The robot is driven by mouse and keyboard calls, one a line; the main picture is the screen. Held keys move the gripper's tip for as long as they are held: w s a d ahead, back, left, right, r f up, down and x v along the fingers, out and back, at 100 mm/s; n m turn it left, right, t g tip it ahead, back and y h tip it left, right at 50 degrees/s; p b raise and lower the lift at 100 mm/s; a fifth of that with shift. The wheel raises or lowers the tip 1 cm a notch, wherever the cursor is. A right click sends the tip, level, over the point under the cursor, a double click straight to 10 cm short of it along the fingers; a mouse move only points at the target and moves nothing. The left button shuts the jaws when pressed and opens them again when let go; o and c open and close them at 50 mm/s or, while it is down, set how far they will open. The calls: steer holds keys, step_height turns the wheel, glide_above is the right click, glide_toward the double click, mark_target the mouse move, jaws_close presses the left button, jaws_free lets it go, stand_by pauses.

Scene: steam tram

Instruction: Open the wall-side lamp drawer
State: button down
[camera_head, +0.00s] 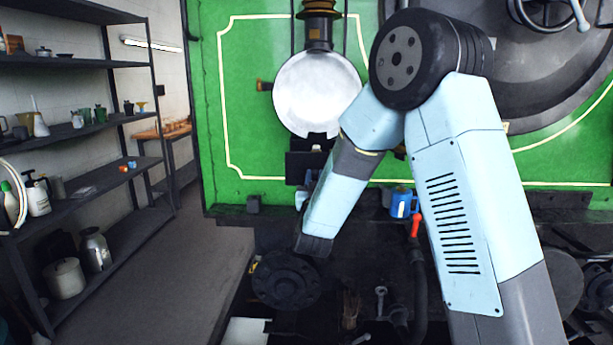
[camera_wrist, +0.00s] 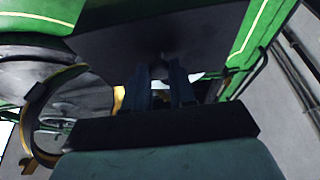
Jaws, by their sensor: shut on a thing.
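In the wrist view my gripper (camera_wrist: 162,78) is shut on a small rounded knob (camera_wrist: 160,66) on a dark flat panel (camera_wrist: 205,38). The panel looks like the face of the lamp drawer, but how far it stands out cannot be told. In the head view a dark box (camera_head: 297,168) sits under the round pale lamp disc (camera_head: 318,92) on the green engine front.
Shelves (camera_head: 80,120) with jars and bottles line the left wall, with a clear floor strip (camera_head: 190,255) beside them. Dark pipes and a round flange (camera_head: 285,280) lie below.

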steer(key=shift+s+d, duration=0.1)
steer(key=shift+s, duration=0.75)
steer(key=c, duration=1)
jaws_free()
steer(key=shift+o, duration=0.2)
steer(key=shift+s, duration=0.1)
steer(key=v, duration=1.3)
steer(key=shift+s+a+f, duration=0.2)
steer(key=shift+s+a, duration=0.05)
steer(key=shift+s, duration=0.05)
